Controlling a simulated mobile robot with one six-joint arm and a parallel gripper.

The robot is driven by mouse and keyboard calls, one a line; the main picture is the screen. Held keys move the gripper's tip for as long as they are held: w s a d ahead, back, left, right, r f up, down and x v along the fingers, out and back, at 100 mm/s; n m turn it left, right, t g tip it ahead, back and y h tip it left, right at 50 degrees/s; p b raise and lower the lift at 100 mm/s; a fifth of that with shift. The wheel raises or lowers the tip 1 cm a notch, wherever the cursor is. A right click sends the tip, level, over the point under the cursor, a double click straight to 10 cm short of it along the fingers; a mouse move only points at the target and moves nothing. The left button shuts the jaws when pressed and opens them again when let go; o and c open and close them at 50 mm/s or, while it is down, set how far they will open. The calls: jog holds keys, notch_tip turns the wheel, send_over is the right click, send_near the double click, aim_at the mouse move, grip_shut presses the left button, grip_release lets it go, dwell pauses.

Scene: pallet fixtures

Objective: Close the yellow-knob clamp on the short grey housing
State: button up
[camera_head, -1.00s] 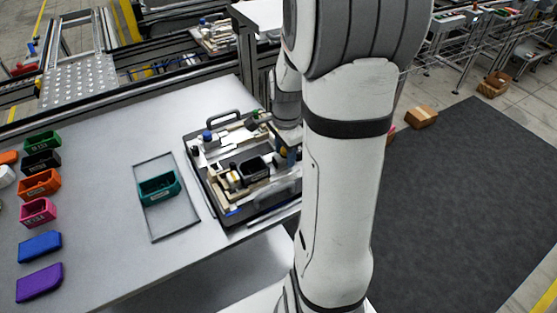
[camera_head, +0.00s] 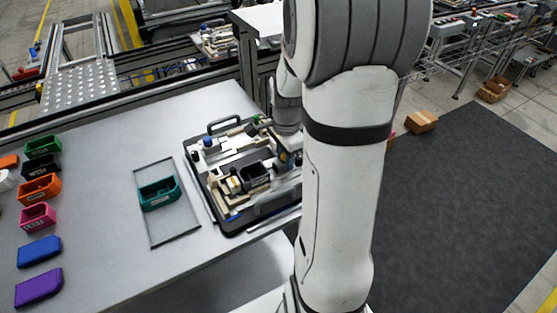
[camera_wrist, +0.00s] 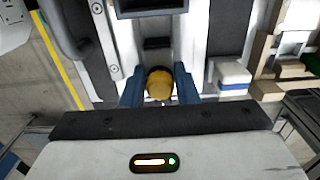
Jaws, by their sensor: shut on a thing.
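The yellow knob (camera_wrist: 159,84) of the clamp sits between the two blue fingers of my gripper (camera_wrist: 159,90) in the wrist view. The gripper is shut on the knob, with one finger on each side. A dark, open-topped housing (camera_wrist: 150,7) is cut off by the top edge, just beyond the knob. In the head view the dark housing (camera_head: 256,172) sits in the fixture pallet (camera_head: 222,222), and my gripper is at the pallet's right side, largely hidden by my arm. The clamp's exact position is hard to tell there.
A blue-and-white block (camera_wrist: 232,77) stands right of the gripper in the wrist view. A blue knob (camera_head: 208,142) and a green knob (camera_head: 256,119) stand on the pallet. A teal bin (camera_head: 160,194) lies in a tray to the left. Several coloured bins line the table's left side.

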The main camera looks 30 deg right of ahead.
jog(key=shift+a, duration=0.2)
jog(key=shift+s+a, duration=0.1)
jog(key=shift+a, duration=1.1)
jog(key=o, duration=0.8)
jog(key=shift+c, duration=0.2)
jog(key=shift+r+p, duration=3.05)
jog(key=shift+r, duration=1)
